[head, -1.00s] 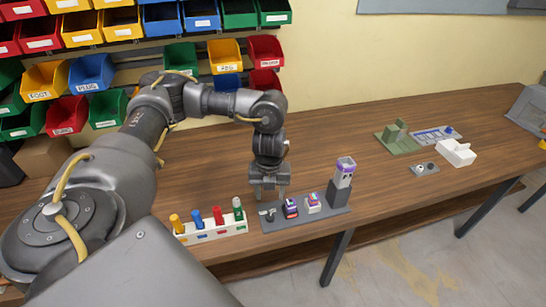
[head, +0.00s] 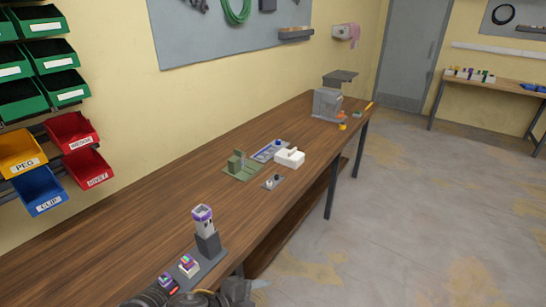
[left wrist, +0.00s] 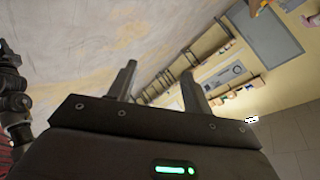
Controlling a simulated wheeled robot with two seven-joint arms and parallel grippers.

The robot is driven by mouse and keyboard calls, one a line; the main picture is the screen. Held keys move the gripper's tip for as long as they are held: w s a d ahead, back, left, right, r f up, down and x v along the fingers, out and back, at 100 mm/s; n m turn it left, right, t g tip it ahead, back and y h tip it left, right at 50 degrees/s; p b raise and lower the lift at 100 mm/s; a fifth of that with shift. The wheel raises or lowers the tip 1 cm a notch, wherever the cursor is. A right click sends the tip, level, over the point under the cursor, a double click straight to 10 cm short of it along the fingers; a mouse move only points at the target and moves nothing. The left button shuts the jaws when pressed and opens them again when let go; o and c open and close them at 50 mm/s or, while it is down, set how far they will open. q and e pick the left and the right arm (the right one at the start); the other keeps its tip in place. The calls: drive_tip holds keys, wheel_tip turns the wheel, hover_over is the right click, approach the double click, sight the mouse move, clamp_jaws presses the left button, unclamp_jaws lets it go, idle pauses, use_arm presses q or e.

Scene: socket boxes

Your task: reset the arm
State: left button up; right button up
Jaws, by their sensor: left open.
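My left gripper (left wrist: 157,85) shows in the left wrist view with its two fingers spread apart and nothing between them. Past the fingers that view shows a plain pale surface and distant shelving, tilted. In the head view only dark parts of my arm show at the bottom edge, beside the grey base with small coloured pieces (head: 190,266); the fingers cannot be made out there. Dark arm links also show at the left edge of the left wrist view. My right gripper is not visible in either view.
The wooden bench (head: 150,220) runs toward the back right. It carries a purple-topped white piece on a grey block (head: 207,243), a green fixture (head: 240,168), a white box (head: 290,157) and a grey machine (head: 327,103). Coloured bins (head: 70,130) hang at left. Open floor lies right.

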use_arm(q)
drive_tip(key=s+a+f+n+g+y, duration=0.2)
drive_tip(key=s+a+f+n+y, duration=0.3)
drive_tip(key=s+a+n, duration=0.5)
drive_tip(key=s+a+f+n+g+y, duration=0.1)
drive_tip(key=s+a+f+n+y, duration=0.3)
drive_tip(key=s+a+f+n, duration=0.55)
wheel_tip(320, 180, down, 22)
drive_tip(key=a+g+b, duration=0.1)
drive_tip(key=a+g, duration=0.1)
drive_tip(key=s+a+f+b, duration=0.1)
drive_tip(key=s+a+f, duration=0.2)
drive_tip(key=s+f, duration=1.3)
wheel_tip(320, 180, down, 2)
drive_tip(key=shift+f+g, duration=0.1)
drive_tip(key=shift+g, duration=0.3)
